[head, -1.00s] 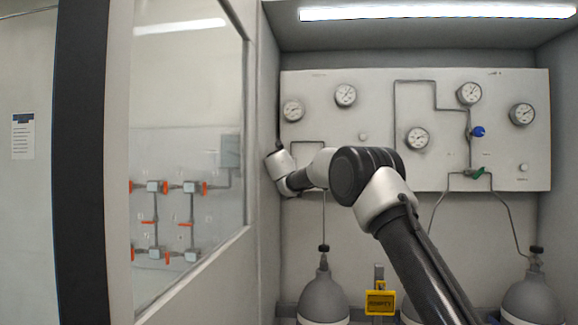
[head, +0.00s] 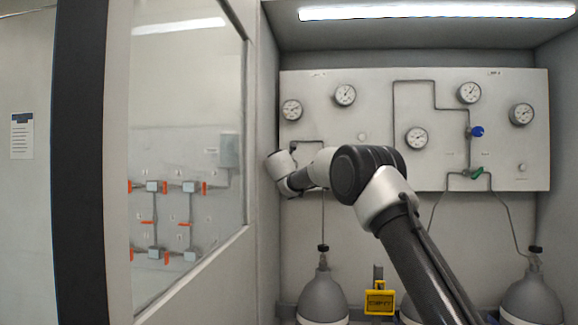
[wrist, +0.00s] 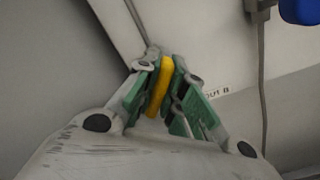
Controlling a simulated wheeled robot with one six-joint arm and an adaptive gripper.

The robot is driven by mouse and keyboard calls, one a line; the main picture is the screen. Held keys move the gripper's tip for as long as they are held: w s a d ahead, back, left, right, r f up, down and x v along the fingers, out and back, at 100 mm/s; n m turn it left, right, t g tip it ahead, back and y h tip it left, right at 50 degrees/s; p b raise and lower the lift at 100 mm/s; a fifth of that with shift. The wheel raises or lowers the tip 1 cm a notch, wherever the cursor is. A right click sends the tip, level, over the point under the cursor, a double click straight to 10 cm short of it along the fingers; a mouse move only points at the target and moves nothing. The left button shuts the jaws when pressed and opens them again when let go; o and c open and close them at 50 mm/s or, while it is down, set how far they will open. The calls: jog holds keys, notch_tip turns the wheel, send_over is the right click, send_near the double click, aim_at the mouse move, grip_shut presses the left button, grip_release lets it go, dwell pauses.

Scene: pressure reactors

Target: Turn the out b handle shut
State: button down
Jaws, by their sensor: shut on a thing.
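In the wrist view, the out b handle is a yellow lever (wrist: 160,88), seen nearly edge-on. The panel label (wrist: 217,92) reading "OUT B" is to its right, partly covered. My gripper (wrist: 164,76), with green finger pads, is closed around the yellow lever, one pad on each side. The valve body behind it is mostly hidden by the fingers. In the head view, my gripper and the yellow lever are hidden behind my arm, at the left side of the gauge panel (head: 350,125).
A blue handle (wrist: 301,10) and a grey pipe (wrist: 262,75) are to the right in the wrist view. The head view shows a blue handle (head: 477,131), a green handle (head: 477,173), several gauges, gas cylinders (head: 323,296) below, and the cabinet side wall (head: 262,200) close on the left.

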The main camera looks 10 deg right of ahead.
jog(key=m, duration=0.5)
jog(key=shift+d+f+m, duration=0.1)
jog(key=shift+f+m, duration=0.1)
jog(key=shift+m, duration=0.1)
jog(key=shift+f+m, duration=0.15)
jog(key=shift+m, duration=1.95)
jog(key=c, duration=1.5)
grip_release()
jog(key=shift+s, duration=0.15)
